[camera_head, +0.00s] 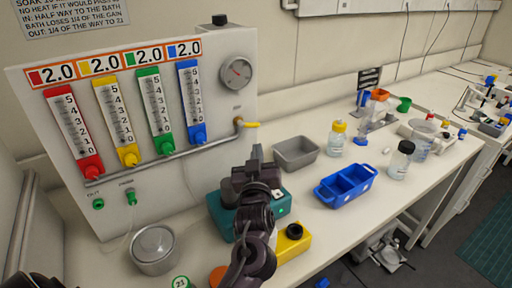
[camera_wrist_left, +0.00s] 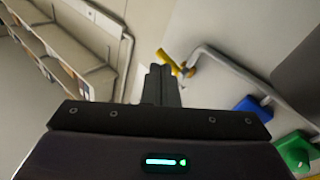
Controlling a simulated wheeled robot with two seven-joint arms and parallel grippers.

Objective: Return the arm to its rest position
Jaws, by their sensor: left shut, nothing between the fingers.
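My left arm rises from the bottom middle of the head view. Its gripper (camera_head: 257,152) points up and away, in front of the gas panel (camera_head: 215,100) and just below the yellow-handled valve (camera_head: 249,124). In the left wrist view the two fingers (camera_wrist_left: 160,82) are together with nothing between them. The same valve's yellow handle (camera_wrist_left: 169,61) shows just beyond the fingertips, to their right; contact is not visible. The arm hides part of a teal box (camera_head: 221,217) and a yellow box (camera_head: 293,243). My right gripper is out of view.
Right of the arm stand a grey tray (camera_head: 296,152), a yellow-capped bottle (camera_head: 337,140), a blue divided bin (camera_head: 347,186) and a black-capped bottle (camera_head: 400,162). A metal pot (camera_head: 155,249) stands at the left. The bench front right of the yellow box is clear.

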